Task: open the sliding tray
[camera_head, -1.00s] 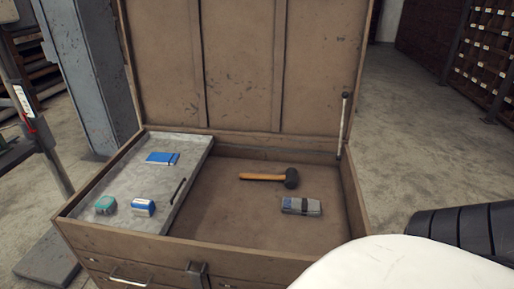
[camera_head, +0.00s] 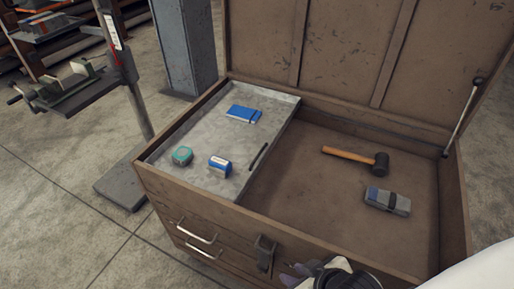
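The sliding tray (camera_head: 205,132) is a shallow grey metal tray in the left part of an open brown tool chest (camera_head: 172,188). A dark bar handle (camera_head: 258,157) stands near its right edge. On the tray lie a blue booklet (camera_head: 243,114), a teal round item (camera_head: 182,156) and a blue-and-white small box (camera_head: 220,166). My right gripper (camera_head: 325,273) shows only partly at the bottom edge, in front of the chest and apart from the handle. Its fingers are not clear. My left gripper is out of view.
Right of the tray the chest floor is exposed, with a mallet (camera_head: 352,155) and a grey block-like item (camera_head: 387,201) on it. The raised lid (camera_head: 335,45) stands behind, held by a stay (camera_head: 463,115). A vise stand (camera_head: 125,75) is at left.

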